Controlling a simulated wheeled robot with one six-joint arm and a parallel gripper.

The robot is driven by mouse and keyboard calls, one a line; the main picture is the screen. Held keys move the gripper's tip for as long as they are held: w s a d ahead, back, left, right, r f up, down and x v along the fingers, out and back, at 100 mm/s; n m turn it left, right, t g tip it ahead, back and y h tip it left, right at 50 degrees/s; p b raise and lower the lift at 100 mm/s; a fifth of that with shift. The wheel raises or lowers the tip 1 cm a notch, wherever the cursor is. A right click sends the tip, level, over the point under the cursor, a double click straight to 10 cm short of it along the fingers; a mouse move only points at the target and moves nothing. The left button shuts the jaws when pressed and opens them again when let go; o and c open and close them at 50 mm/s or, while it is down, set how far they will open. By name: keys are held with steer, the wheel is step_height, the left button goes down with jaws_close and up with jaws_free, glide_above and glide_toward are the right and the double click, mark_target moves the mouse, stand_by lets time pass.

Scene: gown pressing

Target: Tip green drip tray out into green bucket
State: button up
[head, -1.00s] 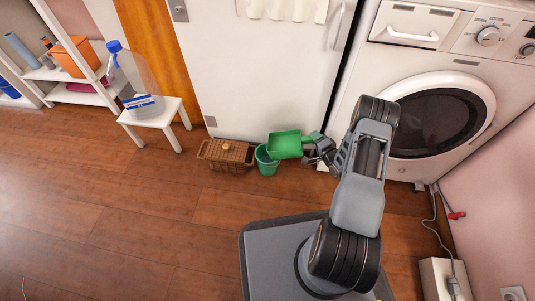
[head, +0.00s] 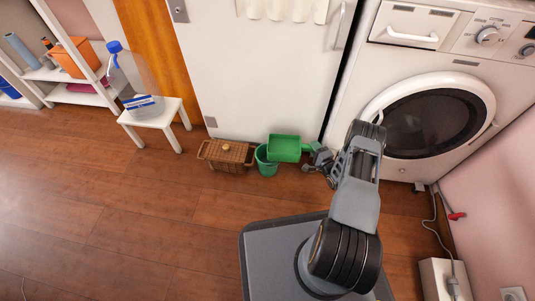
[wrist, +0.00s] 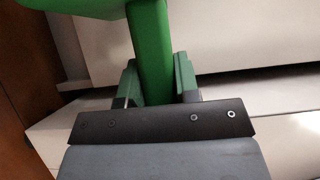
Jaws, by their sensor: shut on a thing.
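The green drip tray (head: 284,148) is held out at the right of the green bucket (head: 266,163), partly above its rim. The tray appears tilted, with its open face towards the head camera. I cannot see any contents in it. My gripper (head: 312,152) is shut on the tray's handle, to the right of the tray. In the wrist view the handle (wrist: 150,45) runs between the gripper's fingers (wrist: 158,82), and the tray's body (wrist: 75,6) is cut off at the top edge. The bucket stands on the floor, its right rim partly hidden by the tray.
A wicker basket (head: 228,154) stands just left of the bucket. A white cabinet (head: 265,75) is behind, and a washing machine (head: 410,165) stands at the right. A white stool (head: 160,115) holds a large bottle (head: 135,80). The floor (head: 120,230) at the left is clear.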

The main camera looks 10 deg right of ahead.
steer(key=shift+r+p, duration=1.5)
steer(key=shift+r, duration=0.6)
steer(key=s+a+r+m+h+p, duration=0.25)
steer(key=a+r+h, duration=0.25)
steer(key=a+r, duration=1.1)
step_height(320, 180, up, 37)
steer(key=d+p, duration=0.1)
steer(key=p, duration=3.6)
steer(key=shift+w+d+r+m+t, duration=0.15)
steer(key=shift+w+d+m+t, duration=0.05)
steer(key=shift+d+m+t, duration=0.15)
